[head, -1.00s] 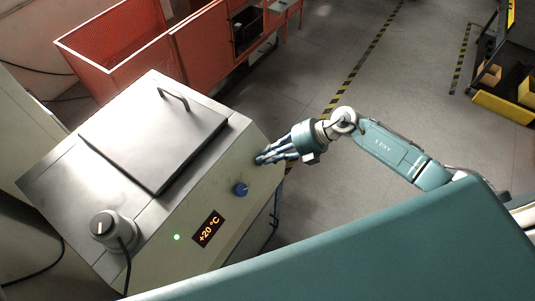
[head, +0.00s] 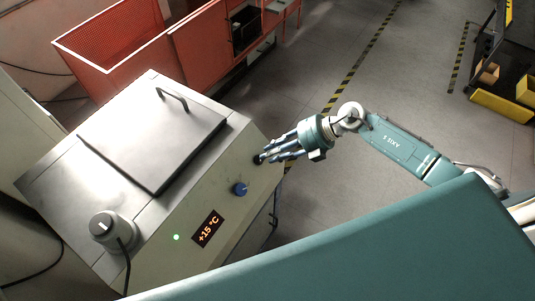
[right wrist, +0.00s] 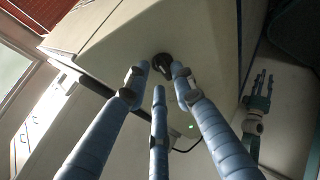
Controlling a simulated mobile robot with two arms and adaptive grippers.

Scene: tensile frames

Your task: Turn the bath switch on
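The bath is a pale metal cabinet (head: 150,245) at the left of the head view, with a lit green lamp (head: 176,237) and an orange display (head: 207,229) reading +15 °C. A round black switch (head: 257,160) is on its front panel near the right end. It also shows in the right wrist view (right wrist: 162,61). My right gripper (head: 266,155) is just in front of the switch. Its three fingers are apart around the switch's outline and look clear of it. My left gripper (right wrist: 262,84) shows only in the right wrist view, with fingers spread and empty.
A blue knob (head: 240,189) sits between the display and the switch. A closed grey lid (head: 150,140) with a handle and a round grey unit (head: 110,228) are on top. A red mesh bin (head: 115,50) stands behind.

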